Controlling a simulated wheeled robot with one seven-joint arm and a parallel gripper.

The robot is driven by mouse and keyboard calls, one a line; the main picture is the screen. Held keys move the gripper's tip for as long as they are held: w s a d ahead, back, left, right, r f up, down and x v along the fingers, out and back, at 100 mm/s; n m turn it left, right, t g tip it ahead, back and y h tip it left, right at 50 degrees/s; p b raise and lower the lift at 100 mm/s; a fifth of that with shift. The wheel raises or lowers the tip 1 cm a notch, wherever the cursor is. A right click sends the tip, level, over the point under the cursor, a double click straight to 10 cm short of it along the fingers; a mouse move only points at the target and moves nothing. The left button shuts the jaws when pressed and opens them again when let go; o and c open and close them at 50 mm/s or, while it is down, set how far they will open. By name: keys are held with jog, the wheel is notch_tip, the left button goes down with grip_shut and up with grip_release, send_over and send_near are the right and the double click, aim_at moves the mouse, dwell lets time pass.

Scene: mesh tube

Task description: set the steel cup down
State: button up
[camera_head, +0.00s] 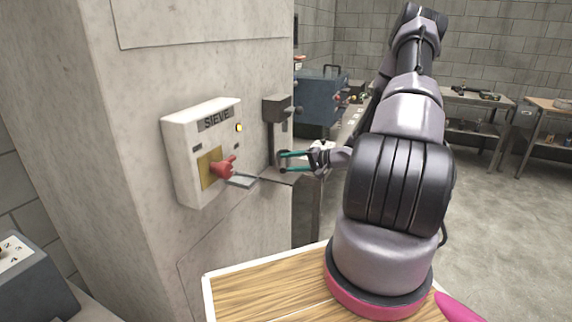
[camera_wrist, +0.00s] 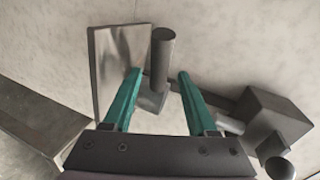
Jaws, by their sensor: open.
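My gripper (camera_head: 281,162) is open beside the concrete pillar, with two teal fingers pointing left toward a small bracket. In the wrist view my gripper (camera_wrist: 160,73) has its fingers spread apart. A grey cylinder (camera_wrist: 163,50) with a small square block at its lower end shows in the gap between the fingertips. I cannot tell whether it is the steel cup or whether a finger touches it. No other cup can be made out. A flat metal plate (camera_wrist: 107,75) lies just left of the cylinder, partly behind the left finger.
A white box labelled SIEVE (camera_head: 205,145) with a red knob (camera_head: 222,168) is on the pillar (camera_head: 150,80). A grey block (camera_head: 277,107) sits above the bracket; a dark block (camera_wrist: 270,118) shows right of the fingers. A blue case (camera_head: 320,97) stands behind.

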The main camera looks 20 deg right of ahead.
jog(key=v, duration=1)
jog(key=w+d+r+n+g+h, duration=0.15)
jog(key=w+d+r+h, duration=0.3)
jog(key=r+h, duration=0.45)
jog(key=s+a+r+h, duration=0.1)
jog(key=s+r+h, duration=0.1)
jog(key=r, duration=0.5)
jog(key=s+a+r+h, duration=0.2)
jog(key=r, duration=0.6)
jog(key=s+a+r+n+g+y, duration=0.1)
jog(key=s+a+r+y, duration=0.1)
jog(key=s+a+r, duration=0.3)
jog(key=s+a+r+n+g+y, duration=0.1)
jog(key=s+a+r+y, duration=0.2)
jog(key=s+a, duration=0.9)
jog(key=s+r, duration=0.2)
jog(key=s, duration=0.3)
jog(key=shift+s+a+r, duration=0.2)
jog(key=shift+s+a, duration=0.05)
jog(key=shift+a, duration=0.05)
